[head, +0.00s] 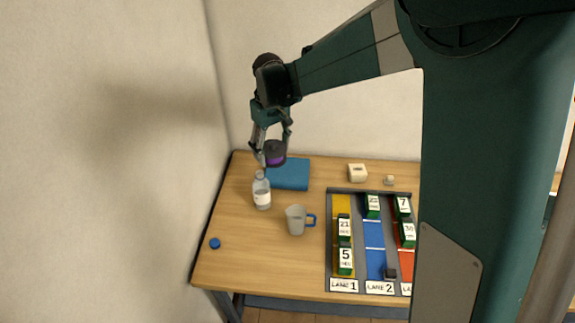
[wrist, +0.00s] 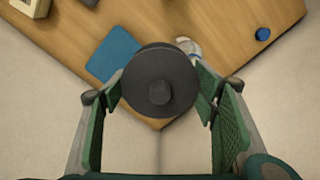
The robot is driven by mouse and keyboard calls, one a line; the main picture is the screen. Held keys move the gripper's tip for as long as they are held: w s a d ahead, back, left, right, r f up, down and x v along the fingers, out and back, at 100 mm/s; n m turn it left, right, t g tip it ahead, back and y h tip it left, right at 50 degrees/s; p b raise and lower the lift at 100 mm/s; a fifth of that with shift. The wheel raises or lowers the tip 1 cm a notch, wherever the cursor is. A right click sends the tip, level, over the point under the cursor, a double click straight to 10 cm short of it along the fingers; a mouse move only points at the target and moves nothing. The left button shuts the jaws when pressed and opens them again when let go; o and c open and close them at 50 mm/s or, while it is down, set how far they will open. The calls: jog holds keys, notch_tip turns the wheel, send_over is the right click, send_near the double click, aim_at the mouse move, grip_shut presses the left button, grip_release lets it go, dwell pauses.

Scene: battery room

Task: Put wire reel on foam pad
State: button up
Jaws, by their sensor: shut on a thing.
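The wire reel (head: 275,154) is dark with a purple band and is held in my gripper (head: 272,150), above the back left of the table. In the wrist view the reel (wrist: 159,82) shows its round dark face between the two green fingers of my gripper (wrist: 160,92). The foam pad (head: 291,175) is a flat blue rectangle on the table near the back wall. In the head view the reel overlaps the pad's left part. In the wrist view the pad (wrist: 112,54) shows to the left of the reel, partly hidden by it.
A clear bottle (head: 262,194) stands in front of the pad, close to the gripper. A grey mug (head: 296,219) and a blue cap (head: 215,243) are nearer the front. A lane tray (head: 334,268) with green blocks fills the right. A cream box (head: 357,173) stands behind it.

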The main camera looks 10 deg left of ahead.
jog(key=w+d+f+p, duration=0.2)
jog(key=w+d, duration=0.2)
jog(key=w, duration=0.7)
send_over(287, 169)
notch_tip(287, 169, down, 4)
jog(key=shift+s+f, duration=0.15)
jog(key=shift+f, duration=0.25)
jog(key=shift+f, duration=3.15)
jog(key=shift+f+p, duration=0.35)
jog(key=shift+f, duration=1.5)
jog(key=shift+f, duration=0.15)
